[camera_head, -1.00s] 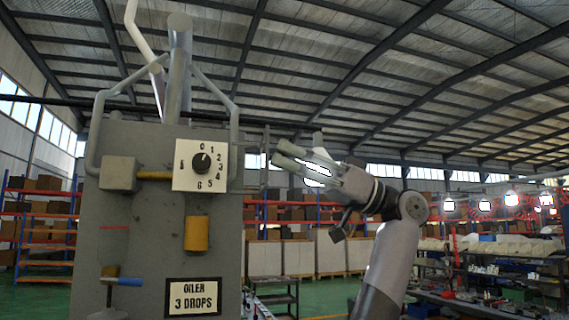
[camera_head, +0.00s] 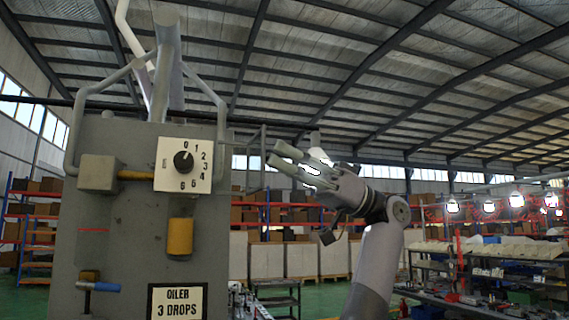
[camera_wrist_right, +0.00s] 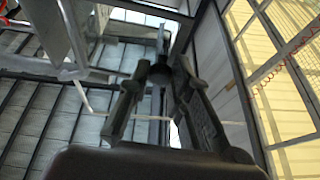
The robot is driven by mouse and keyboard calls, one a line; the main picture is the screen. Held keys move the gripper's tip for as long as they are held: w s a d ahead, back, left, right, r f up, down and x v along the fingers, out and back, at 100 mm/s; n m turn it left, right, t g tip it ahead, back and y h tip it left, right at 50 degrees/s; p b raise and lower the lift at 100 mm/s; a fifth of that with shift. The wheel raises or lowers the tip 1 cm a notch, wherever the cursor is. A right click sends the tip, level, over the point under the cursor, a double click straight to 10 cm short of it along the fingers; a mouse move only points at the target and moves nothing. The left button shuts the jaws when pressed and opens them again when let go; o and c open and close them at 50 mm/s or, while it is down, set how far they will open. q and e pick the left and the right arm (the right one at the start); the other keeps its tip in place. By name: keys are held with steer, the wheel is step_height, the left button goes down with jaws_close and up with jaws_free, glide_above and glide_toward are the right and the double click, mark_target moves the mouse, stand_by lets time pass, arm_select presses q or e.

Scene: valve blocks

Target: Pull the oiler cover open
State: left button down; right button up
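The grey valve block (camera_head: 125,225) stands at the left in the head view. Its front has a white dial plate (camera_head: 196,180) with a black knob (camera_head: 183,161), and an "OILER 3 DROPS" label (camera_head: 177,302). A yellow cylinder (camera_head: 180,237) sits below a grey raised panel (camera_head: 168,205). I cannot tell which part is the oiler cover. My right gripper (camera_head: 277,154) is right of the block, apart from it, pointing left. It also shows in the right wrist view (camera_wrist_right: 162,72), fingers apart with nothing between them. My left gripper is not in view.
Grey pipes (camera_head: 217,120) rise from the block's top. Shelves with boxes (camera_head: 300,212) and a cluttered bench (camera_head: 480,300) stand behind.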

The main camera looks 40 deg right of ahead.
steer(key=o, duration=0.4)
steer(key=shift+a, duration=0.15)
steer(key=shift+d, duration=0.2)
steer(key=v, duration=1.1)
steer(key=shift+s+d+f, duration=0.15)
steer(key=shift+s+d, duration=0.05)
steer(key=shift+d, duration=0.1)
